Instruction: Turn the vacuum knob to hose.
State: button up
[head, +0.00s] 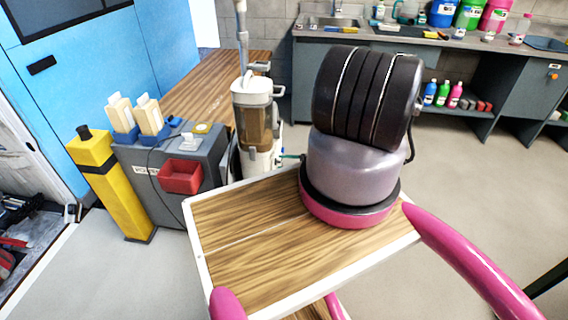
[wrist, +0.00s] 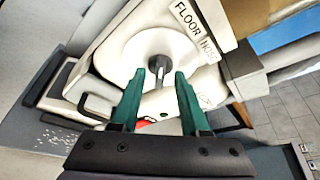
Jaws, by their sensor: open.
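The vacuum (head: 258,118) is a white upright machine with a brown see-through canister, standing left of centre in the head view. In the wrist view its white housing carries a round pale dial (wrist: 126,55) with a dark round hub and a grey stem pointing down the picture. A FLOOR label (wrist: 186,18) and a partly legible label that seems to read HOSE (wrist: 209,50) lie at the upper right. My gripper (wrist: 159,76) is open, its teal fingertips either side of the hub and stem. I cannot tell whether they touch. In the head view my gripper is mostly hidden.
A grey cart (head: 150,165) with a red bin (head: 181,176) stands left of the vacuum, beside a yellow post (head: 112,190). A wooden bench (head: 208,88) lies behind. A sink counter (head: 385,38) with bottles runs along the back wall. Floor at right is clear.

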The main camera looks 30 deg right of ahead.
jog(key=shift+w+a, duration=0.1)
grip_shut()
dwell(0.3)
jog(key=shift+w+d+m+g+y, duration=0.15)
jog(key=shift+m+g+y, duration=0.8)
jog(key=shift+m, duration=1.1)
jog(key=shift+w+d+m+g+y, duration=0.15)
jog(key=shift+m+g+y, duration=0.35)
jog(key=shift+m+g, duration=1.15)
jog(key=shift+w+d+m+g+y, duration=0.15)
jog(key=shift+m+g+y, duration=0.65)
jog(key=shift+m, duration=1.6)
